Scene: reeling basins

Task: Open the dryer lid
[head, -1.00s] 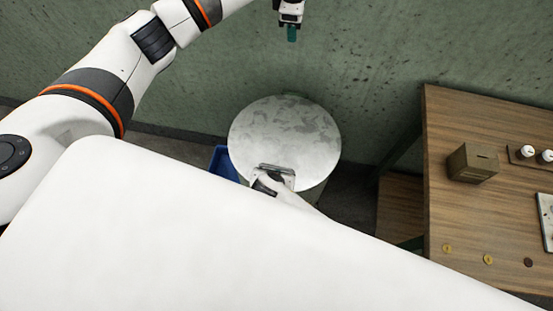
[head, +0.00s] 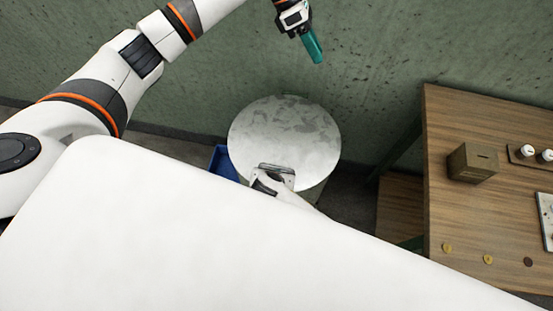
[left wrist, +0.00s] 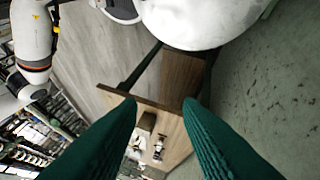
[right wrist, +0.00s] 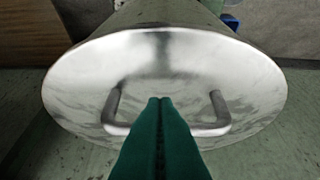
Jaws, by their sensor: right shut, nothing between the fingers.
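The dryer lid (head: 285,130) is a round, mottled metal disc in the middle of the head view, lying closed over the drum. In the right wrist view the lid (right wrist: 240,75) fills the middle, with its U-shaped handle (right wrist: 213,129) on the near side. My right gripper (right wrist: 160,100) is shut and empty; its green fingers cross in front of the handle's bar. I cannot tell whether they touch it. My left gripper (head: 317,60) is raised near the wall, above and beyond the lid. Its green fingers stand apart with nothing between them in the left wrist view.
A blue bin (head: 222,162) stands just left of the dryer. A wooden table (head: 460,215) at the right holds a slotted box (head: 473,162), small white knobs and several discs. The green wall (head: 370,60) is close behind. My white body hides the front of the head view.

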